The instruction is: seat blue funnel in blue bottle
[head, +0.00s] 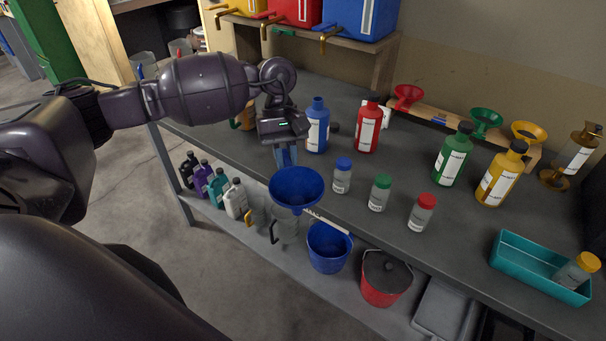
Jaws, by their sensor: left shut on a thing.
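The blue funnel (296,188) hangs in front of the bench's front edge, its wide mouth facing up toward the camera. My left gripper (287,160) is shut on the funnel at its far rim. The blue bottle (317,132) with a white label stands upright on the bench, just behind and to the right of the gripper. Its neck looks uncapped. The funnel is apart from the bottle, nearer the camera and lower in the picture. My right gripper is not in view.
A red bottle (367,128) stands right of the blue one. Small jars, including a blue-capped jar (342,176), line the front. Red, green and yellow funnels (525,131) sit on a wooden rack behind. A teal tray (515,262) is at right. Buckets stand on the lower shelf.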

